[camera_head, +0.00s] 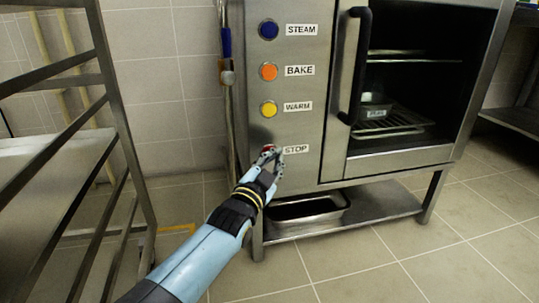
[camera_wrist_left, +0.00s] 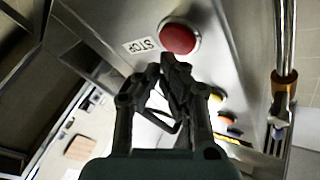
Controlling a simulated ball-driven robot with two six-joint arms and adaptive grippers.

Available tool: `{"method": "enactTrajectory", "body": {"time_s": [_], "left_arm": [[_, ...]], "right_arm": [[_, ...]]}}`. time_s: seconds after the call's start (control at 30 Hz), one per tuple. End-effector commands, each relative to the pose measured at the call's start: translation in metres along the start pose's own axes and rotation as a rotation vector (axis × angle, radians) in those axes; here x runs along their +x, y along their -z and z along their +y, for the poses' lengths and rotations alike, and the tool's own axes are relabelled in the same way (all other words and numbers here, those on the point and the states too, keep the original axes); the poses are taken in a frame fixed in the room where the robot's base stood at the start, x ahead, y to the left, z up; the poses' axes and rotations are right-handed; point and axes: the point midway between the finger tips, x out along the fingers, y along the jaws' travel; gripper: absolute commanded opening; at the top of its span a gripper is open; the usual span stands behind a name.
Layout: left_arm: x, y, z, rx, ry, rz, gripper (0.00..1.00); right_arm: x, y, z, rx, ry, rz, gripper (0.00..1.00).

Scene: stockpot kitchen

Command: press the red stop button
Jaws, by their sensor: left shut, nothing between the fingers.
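The red stop button (camera_wrist_left: 180,37) shows whole in the left wrist view, on the steel panel beside its STOP label (camera_wrist_left: 141,45). In the head view only a little of the red button (camera_head: 269,148) shows, behind my left fingers. My left gripper (camera_head: 268,153) is shut and empty in front of the lower panel, at the button's height. In the left wrist view its fingertips (camera_wrist_left: 168,62) are just short of the button in the picture; I cannot tell whether they touch it. My right gripper is not in view.
Blue STEAM (camera_head: 269,30), orange BAKE (camera_head: 268,71) and yellow WARM (camera_head: 268,109) buttons sit above on the panel. The oven door handle (camera_head: 358,60) sticks out to the right. A metal rack (camera_head: 105,75) stands at left. A tray (camera_head: 309,208) lies below the oven.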

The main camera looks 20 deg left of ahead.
Motion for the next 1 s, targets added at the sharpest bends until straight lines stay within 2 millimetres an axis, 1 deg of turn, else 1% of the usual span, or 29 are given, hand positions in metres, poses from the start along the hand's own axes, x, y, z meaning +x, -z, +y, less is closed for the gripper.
{"method": "enactTrajectory", "body": {"time_s": [0.47,0.77,1.0], "left_arm": [[0.0001,-0.0001,0.0,0.0,0.0,0.0,0.0],[0.0063,-0.0037,-0.0036,0.001,-0.001,0.0,0.0],[0.0067,-0.0035,-0.0039,0.0,0.0,0.0,0.0]], "right_arm": [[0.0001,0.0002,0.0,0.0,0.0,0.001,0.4],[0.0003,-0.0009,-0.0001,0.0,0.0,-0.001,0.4],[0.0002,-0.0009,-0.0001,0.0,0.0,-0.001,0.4]]}}
